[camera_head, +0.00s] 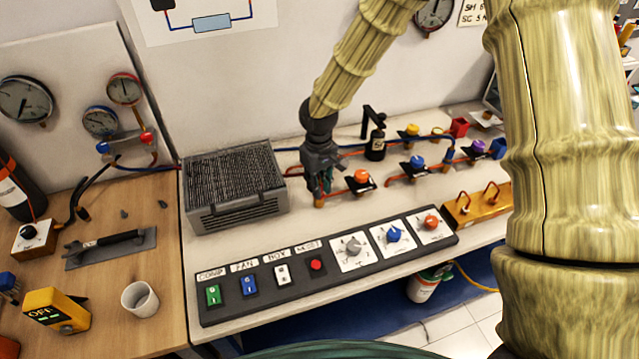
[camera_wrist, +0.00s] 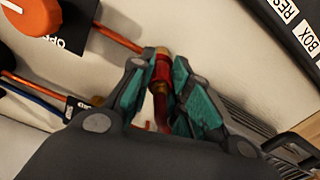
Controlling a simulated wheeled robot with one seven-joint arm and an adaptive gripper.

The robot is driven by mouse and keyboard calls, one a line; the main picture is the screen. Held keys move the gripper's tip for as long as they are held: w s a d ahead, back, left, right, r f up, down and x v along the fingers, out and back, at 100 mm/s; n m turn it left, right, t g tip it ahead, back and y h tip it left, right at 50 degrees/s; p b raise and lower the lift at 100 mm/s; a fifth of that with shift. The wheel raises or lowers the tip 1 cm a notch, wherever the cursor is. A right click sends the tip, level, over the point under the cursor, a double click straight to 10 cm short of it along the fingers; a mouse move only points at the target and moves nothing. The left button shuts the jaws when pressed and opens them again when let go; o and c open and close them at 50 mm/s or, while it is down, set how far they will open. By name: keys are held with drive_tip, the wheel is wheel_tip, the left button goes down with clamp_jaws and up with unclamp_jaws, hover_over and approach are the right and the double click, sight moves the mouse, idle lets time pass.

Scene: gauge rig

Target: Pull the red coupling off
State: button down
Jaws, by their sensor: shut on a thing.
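The red coupling (camera_wrist: 161,75) shows in the wrist view between the teal-padded fingers of my gripper (camera_wrist: 166,85), which is shut on it. A brass-coloured end shows at the coupling's top, where a copper pipe (camera_wrist: 115,36) from the orange-knobbed valve comes up close to it. I cannot tell whether pipe and coupling are joined. A red line shows below the coupling, between the fingers. In the head view my gripper (camera_head: 318,185) points down at the bench, just left of the orange-knobbed valve (camera_head: 361,178), and hides most of the coupling.
A grey finned condenser box (camera_head: 234,190) stands close left of my gripper. A switch panel (camera_head: 330,262) lies in front. Blue-knobbed (camera_head: 416,163) and yellow-knobbed (camera_head: 411,131) valves and a black upright fitting (camera_head: 375,140) stand to the right and behind.

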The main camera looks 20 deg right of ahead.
sight(319, 179)
drive_tip(key=c, duration=1.9)
unclamp_jaws()
clamp_jaws()
drive_tip(key=shift+r, duration=0.1)
drive_tip(key=shift+r, duration=0.2)
drive_tip(key=shift+r+p, duration=2)
drive_tip(key=shift+r, duration=0.3)
